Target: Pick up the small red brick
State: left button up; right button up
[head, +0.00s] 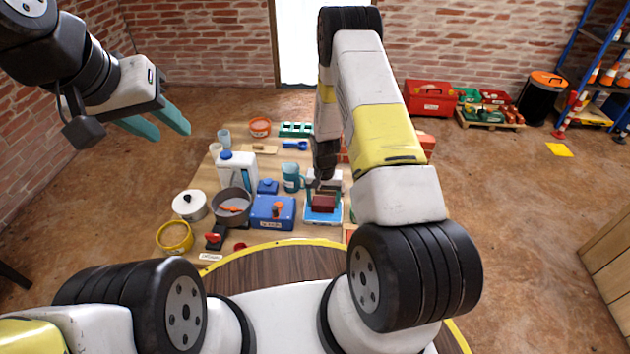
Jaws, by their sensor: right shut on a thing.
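The small dark red brick (323,203) is at the centre right of the head view, over a blue and white flat thing (322,216). My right gripper (321,190) points down at it and is shut on it. The far side of the brick and part of the jaws are hidden, and I cannot tell whether the brick touches the blue thing below. My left gripper (156,122) is at the upper left, in the air, with its two teal fingers apart and nothing between them.
Orange-red blocks (426,142) show behind my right arm. Open floor lies to the right.

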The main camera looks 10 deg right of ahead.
jog(key=s+a, duration=0.1)
jog(key=s, duration=0.4)
jog(key=s+a+r, duration=0.1)
jog(key=s+a, duration=0.1)
jog(key=s, duration=0.3)
jog(key=s+a+r, duration=0.1)
jog(key=s, duration=0.4)
jog(key=shift+s+a, duration=0.2)
jog(key=o, duration=1.1)
jog(key=c, duration=0.4)
